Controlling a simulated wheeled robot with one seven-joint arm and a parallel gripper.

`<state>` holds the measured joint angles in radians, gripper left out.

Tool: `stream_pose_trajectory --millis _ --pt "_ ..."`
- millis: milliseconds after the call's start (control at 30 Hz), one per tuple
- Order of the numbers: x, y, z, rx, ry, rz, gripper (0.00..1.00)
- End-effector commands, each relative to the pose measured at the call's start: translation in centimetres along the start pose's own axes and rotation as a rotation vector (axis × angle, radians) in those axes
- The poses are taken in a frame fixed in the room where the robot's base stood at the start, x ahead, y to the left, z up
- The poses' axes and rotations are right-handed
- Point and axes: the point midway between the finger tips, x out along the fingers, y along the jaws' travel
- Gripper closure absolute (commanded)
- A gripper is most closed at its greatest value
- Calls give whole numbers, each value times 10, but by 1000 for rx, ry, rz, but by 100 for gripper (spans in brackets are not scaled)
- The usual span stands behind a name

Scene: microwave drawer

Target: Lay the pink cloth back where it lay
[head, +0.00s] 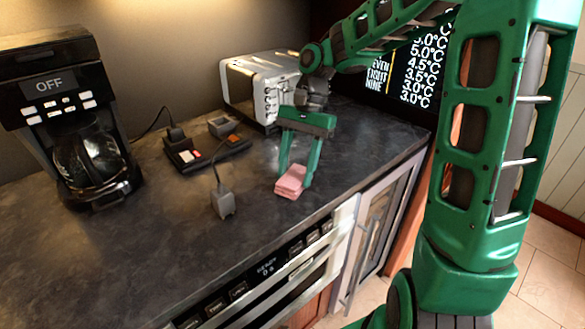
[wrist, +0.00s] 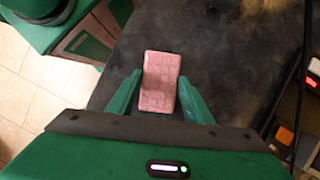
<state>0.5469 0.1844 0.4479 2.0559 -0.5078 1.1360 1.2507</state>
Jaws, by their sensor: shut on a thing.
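The pink cloth (head: 290,183) is a small folded, layered pad near the front edge of the dark counter in the head view. My gripper (head: 296,180) points down over it, with its green fingers on either side. In the wrist view the cloth (wrist: 160,82) stands out as a pink block with a grid pattern, between the fingertips of my gripper (wrist: 160,95). The gripper is shut on the cloth. The cloth is at or just above the counter top; I cannot tell whether it touches.
A coffee maker (head: 75,120) stands at the left. A white toaster (head: 262,88) is behind my gripper. A power strip (head: 205,150) and a grey plug (head: 223,200) with a cord lie left of the cloth. The counter (head: 140,250) is bare at the front left.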

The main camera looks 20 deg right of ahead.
Motion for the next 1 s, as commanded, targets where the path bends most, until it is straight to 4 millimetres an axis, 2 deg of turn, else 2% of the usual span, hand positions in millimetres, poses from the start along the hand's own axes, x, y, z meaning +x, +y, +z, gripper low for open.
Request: stream_pose_trajectory --millis 67,100,167,200,567,667,1000 --pt "0 0 0 0 0 0 83" --pt "0 0 0 0 0 0 49" --pt "0 0 0 -1 0 0 35" --pt "0 0 0 -1 0 0 32" --pt "-5 -1 0 0 1 -1 32" --pt "-16 -2 0 -1 1 -2 32" --pt "-79 -2 -1 -2 1 -1 32"
